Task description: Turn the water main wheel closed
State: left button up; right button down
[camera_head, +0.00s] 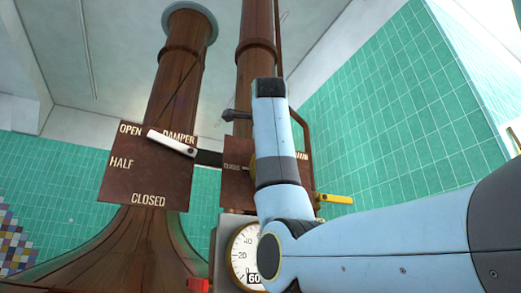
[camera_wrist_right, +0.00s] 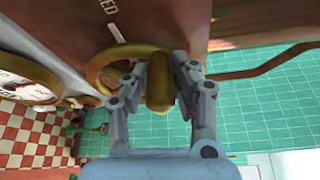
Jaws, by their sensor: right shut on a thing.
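The water main wheel is a brass ring (camera_wrist_right: 98,66) on a brown plate (camera_wrist_right: 170,18) in the right wrist view. My right gripper (camera_wrist_right: 160,84) is shut on a thick brass part at the wheel's right side, with one finger on each side of it. A white pointer line (camera_wrist_right: 117,33) lies on the plate beside the wheel, near lettering that ends in "ED". In the head view the brown plate (camera_head: 236,182) is partly covered by my right arm, which hides the wheel and gripper. My left gripper is not in view.
A damper plate (camera_head: 125,178) with a white lever (camera_head: 171,143) stands left of my arm. A round gauge (camera_head: 239,257) sits below the wheel plate. A yellow lever (camera_head: 336,199) juts out at the right. Copper pipes (camera_head: 176,85) rise behind.

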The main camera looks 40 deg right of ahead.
jog(key=shift+d+r, duration=0.1)
jog(key=shift+r, duration=0.05)
dwell(0.3)
jog(key=c, duration=1.1)
grip_release()
jog(key=shift+o, duration=0.2)
jog(key=shift+s, duration=0.1)
jog(key=v, duration=1.2)
